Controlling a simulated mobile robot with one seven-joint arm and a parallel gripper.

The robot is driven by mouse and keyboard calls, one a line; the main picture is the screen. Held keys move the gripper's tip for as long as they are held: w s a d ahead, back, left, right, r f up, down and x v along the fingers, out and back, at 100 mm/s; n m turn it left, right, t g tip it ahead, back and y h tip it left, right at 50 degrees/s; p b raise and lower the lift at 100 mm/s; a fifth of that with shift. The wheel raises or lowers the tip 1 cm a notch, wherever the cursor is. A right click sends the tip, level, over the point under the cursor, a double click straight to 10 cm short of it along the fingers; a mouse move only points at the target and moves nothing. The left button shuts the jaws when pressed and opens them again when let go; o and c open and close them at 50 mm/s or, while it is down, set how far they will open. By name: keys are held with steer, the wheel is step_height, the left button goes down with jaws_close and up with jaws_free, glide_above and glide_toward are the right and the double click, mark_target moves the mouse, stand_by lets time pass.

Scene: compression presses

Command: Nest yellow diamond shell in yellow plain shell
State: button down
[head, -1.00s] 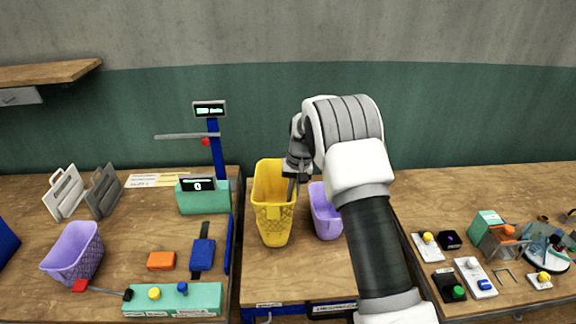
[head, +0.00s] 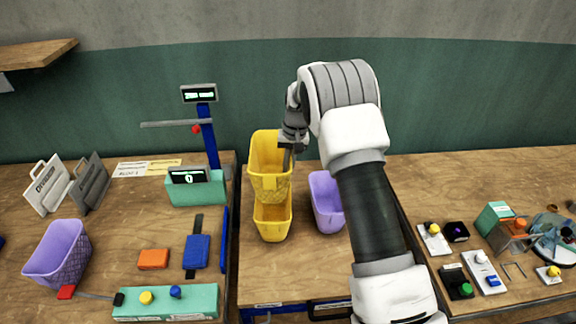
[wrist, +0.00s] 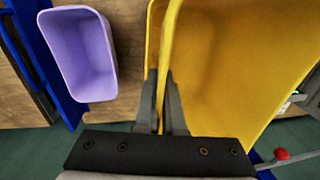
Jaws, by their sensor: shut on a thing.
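The yellow diamond shell (head: 270,182) has a patterned lower wall and is held up by its right rim in my gripper (head: 291,150). My gripper is shut on that rim; the wrist view shows the fingers (wrist: 163,105) on either side of the yellow wall. The yellow plain shell (head: 272,224) stands on the middle table below the diamond shell, its back part hidden. The diamond shell's bottom overlaps the plain shell's opening in the head view; I cannot tell whether it is inside it or above it.
A purple plain shell (head: 327,203) stands just right of the yellow ones and shows in the wrist view (wrist: 82,50). A purple patterned shell (head: 60,254) is on the left table. A blue post with a display (head: 199,93) stands back left. The middle table's front is clear.

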steer(key=shift+f, duration=0.1)
steer(key=shift+f+b, duration=1.7)
steer(key=shift+f, duration=0.4)
steer(key=shift+f+b, duration=0.15)
steer(key=shift+b, duration=0.15)
steer(key=shift+f+b, duration=1)
steer(key=shift+f, duration=0.35)
steer(key=shift+f, duration=0.15)
steer(key=shift+f+b, duration=0.85)
steer(key=shift+f, duration=0.25)
steer(key=c, duration=0.9)
jaws_free()
steer(key=shift+c, duration=0.2)
